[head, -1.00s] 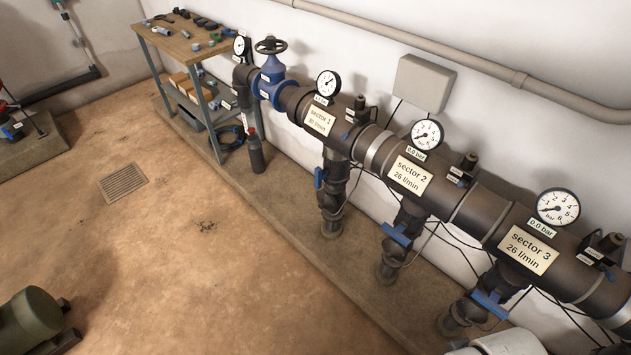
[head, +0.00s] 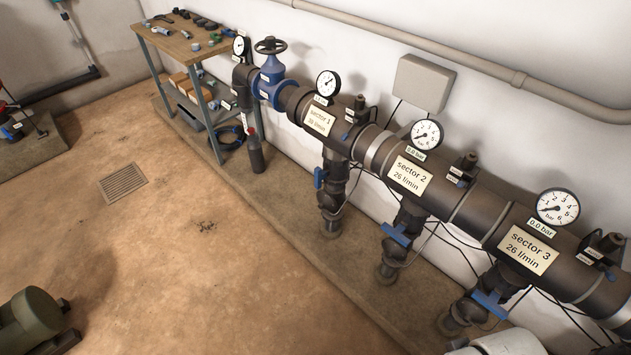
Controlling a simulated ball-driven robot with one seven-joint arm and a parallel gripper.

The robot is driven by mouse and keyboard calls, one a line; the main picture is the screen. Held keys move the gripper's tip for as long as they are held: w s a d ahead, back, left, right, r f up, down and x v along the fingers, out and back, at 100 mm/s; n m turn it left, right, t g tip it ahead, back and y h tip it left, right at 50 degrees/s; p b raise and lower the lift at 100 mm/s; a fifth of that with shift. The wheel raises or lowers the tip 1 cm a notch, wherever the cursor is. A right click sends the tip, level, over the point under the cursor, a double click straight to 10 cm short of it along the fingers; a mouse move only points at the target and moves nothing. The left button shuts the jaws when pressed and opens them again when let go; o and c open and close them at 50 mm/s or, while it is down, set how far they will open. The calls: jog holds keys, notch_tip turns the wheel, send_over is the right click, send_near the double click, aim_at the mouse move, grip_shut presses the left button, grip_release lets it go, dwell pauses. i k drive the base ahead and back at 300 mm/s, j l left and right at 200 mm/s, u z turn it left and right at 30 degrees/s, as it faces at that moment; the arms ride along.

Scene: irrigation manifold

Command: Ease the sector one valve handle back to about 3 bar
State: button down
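The sector 1 valve handle (head: 319,178) is a small blue lever on the dark branch pipe below the sector 1 label (head: 318,120). It looks turned end-on, unlike the other two. The sector 1 gauge (head: 327,84) is a white dial above that label; its needle and small tag are too small to read. The sector 2 handle (head: 397,234) and sector 3 handle (head: 489,303) lie across their pipes. The sector 2 gauge (head: 426,134) and sector 3 gauge (head: 558,207) carry 0.0 bar tags. My gripper is not in view.
The manifold runs along the wall on a low concrete plinth (head: 290,255). A workbench (head: 170,45) with tools stands at the back left, a dark bottle (head: 255,155) near it. The brown floor is open around a drain grate (head: 123,183). A green tank (head: 30,318) is at lower left.

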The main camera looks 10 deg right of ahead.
aim_at(319, 175)
jog(key=i+j, duration=0.1)
jog(key=i, duration=0.45)
jog(key=i+j+z, duration=0.1)
jog(key=i, duration=0.5)
jog(key=i+j, duration=0.15)
jog(key=i, duration=0.4)
jog(key=l+z, duration=0.05)
